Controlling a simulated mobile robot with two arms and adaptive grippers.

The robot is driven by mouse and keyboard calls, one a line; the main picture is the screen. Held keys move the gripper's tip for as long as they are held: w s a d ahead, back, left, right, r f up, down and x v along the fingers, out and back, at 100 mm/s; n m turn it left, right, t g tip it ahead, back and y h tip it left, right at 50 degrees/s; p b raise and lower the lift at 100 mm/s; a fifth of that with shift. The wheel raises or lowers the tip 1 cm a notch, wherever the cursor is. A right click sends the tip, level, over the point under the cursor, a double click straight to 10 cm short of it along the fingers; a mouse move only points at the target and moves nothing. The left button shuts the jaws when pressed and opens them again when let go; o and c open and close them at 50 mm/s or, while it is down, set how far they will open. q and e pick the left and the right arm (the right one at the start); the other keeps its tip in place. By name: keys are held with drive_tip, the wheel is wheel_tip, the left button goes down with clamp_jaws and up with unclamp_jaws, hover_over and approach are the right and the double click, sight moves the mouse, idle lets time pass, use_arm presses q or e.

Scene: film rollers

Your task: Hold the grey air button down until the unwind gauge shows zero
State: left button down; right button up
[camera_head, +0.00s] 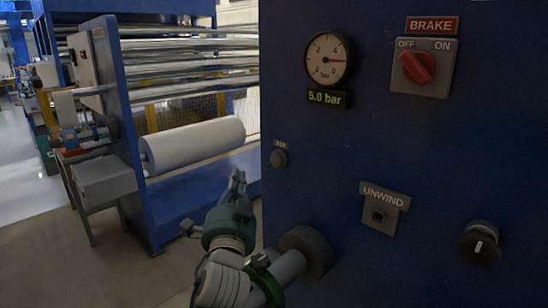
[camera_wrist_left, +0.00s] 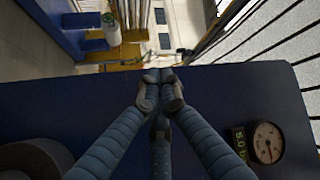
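The grey air button (camera_head: 279,158) is a small round button near the left edge of the blue panel, under a small dark label. The pressure gauge (camera_head: 328,60) is above it; its needle points right and the readout (camera_head: 327,98) shows 5.0 bar. The gauge also shows in the left wrist view (camera_wrist_left: 266,143). The unwind plate (camera_head: 380,210) is lower on the panel. My left gripper (camera_head: 238,178) is just left of the panel edge, below and left of the button, apart from it. Its fingers are together and empty in the left wrist view (camera_wrist_left: 160,83). My right gripper is not in view.
A red brake switch (camera_head: 418,67) points toward OFF at the panel's upper right. A black knob (camera_head: 479,243) is at lower right. A white film roll (camera_head: 195,143) sits in the blue machine frame behind. Open floor lies left of my arm.

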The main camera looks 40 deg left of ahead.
sight(276, 160)
use_arm(q)
drive_tip(key=w+d+b, duration=0.1)
drive_tip(key=w, duration=0.7)
drive_tip(key=shift+d+r, duration=0.15)
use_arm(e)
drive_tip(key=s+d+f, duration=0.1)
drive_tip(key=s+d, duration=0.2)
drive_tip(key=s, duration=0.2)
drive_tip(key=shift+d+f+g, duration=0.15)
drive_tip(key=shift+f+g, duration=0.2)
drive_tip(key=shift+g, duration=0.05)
use_arm(q)
drive_tip(key=shift+w, duration=0.15)
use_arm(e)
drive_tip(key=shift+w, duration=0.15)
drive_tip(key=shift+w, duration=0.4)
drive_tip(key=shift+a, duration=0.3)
